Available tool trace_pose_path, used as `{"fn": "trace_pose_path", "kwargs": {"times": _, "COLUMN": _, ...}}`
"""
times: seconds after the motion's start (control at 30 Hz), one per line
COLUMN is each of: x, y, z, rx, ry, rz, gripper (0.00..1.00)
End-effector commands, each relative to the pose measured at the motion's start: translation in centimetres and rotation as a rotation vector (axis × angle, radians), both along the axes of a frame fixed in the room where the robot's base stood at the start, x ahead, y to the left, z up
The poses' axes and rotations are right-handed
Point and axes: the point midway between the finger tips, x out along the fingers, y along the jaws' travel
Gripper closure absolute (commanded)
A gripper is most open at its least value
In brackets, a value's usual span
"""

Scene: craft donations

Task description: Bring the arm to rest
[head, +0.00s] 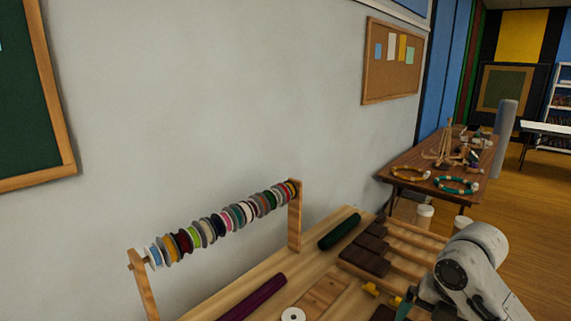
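My arm (476,259) shows at the lower right as white and dark grey links, bent in front of the wooden table's right side. My gripper is not clearly seen in the head view, so whether it is open or holds anything is hidden. Small yellow pieces (370,289) and a dark green piece (404,305) lie close to the left of the arm.
A wooden table (228,290) carries a rack of ribbon spools (220,222), a purple roll (253,298), a green roll (339,231), a white disc (293,315) and dark brown blocks (364,254). A wall stands behind. A second table (398,177) with crafts stands beyond. Floor shows at right.

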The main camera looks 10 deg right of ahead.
Motion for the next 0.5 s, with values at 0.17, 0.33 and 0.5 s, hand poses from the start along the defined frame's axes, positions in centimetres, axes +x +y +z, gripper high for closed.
{"fn": "trace_pose_path", "kwargs": {"times": 0.17, "x": 0.6, "y": 4.8, "z": -0.8, "rx": 0.113, "ry": -0.04, "rz": -0.183, "gripper": 0.0}}
{"fn": "trace_pose_path", "kwargs": {"times": 0.33, "x": 0.0, "y": 10.3, "z": -2.6, "rx": 0.275, "ry": -0.037, "rz": -0.493, "gripper": 0.0}}
{"fn": "trace_pose_path", "kwargs": {"times": 0.5, "x": -2.9, "y": 14.3, "z": -5.7, "rx": 0.421, "ry": 0.043, "rz": -0.895, "gripper": 0.0}}
